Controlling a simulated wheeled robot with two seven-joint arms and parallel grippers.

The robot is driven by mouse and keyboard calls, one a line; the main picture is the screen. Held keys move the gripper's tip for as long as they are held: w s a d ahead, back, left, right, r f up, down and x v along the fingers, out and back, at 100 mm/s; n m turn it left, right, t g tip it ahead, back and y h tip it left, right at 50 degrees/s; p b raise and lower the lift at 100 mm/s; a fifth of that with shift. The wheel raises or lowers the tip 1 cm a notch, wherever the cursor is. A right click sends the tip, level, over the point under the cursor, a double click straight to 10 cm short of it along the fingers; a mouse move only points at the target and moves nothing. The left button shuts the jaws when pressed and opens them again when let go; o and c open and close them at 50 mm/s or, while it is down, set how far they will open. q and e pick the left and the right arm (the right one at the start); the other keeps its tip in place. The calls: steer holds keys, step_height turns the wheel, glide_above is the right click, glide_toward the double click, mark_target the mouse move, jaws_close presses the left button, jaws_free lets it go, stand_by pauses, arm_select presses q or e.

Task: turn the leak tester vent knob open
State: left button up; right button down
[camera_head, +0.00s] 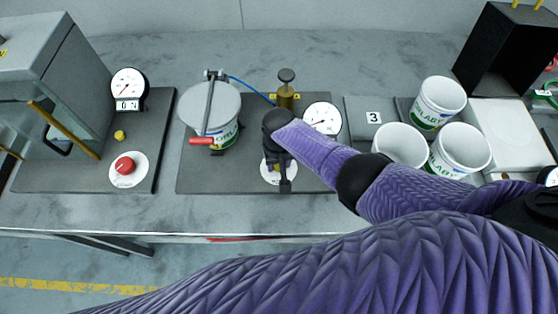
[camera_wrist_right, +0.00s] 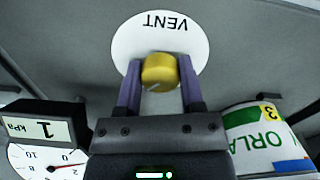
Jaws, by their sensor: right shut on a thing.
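In the right wrist view the vent knob (camera_wrist_right: 159,72) is yellow with a pale line on its face. It sits on a white disc (camera_wrist_right: 140,40) marked VENT, upside down here. My right gripper (camera_wrist_right: 160,88) has one finger on each side of the knob and is shut on it. In the head view my right gripper (camera_head: 279,160) comes down over the leak tester's white disc (camera_head: 268,178) and hides the knob. The leak tester's base plate (camera_head: 205,182) is dark grey. My left gripper is not in view.
A lidded bucket (camera_head: 226,137) under a clamp with a red handle (camera_head: 203,141) stands left of the gripper. A brass valve (camera_head: 286,97) and gauge (camera_head: 322,118) are behind it. White buckets (camera_head: 440,102) stand right. A grey machine with a red knob (camera_head: 124,165) is left.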

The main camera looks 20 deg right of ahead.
steer(key=shift+c, duration=1.1)
jaws_free()
steer(key=shift+r, duration=0.1)
step_height(320, 180, up, 10)
steer(key=p, duration=0.5)
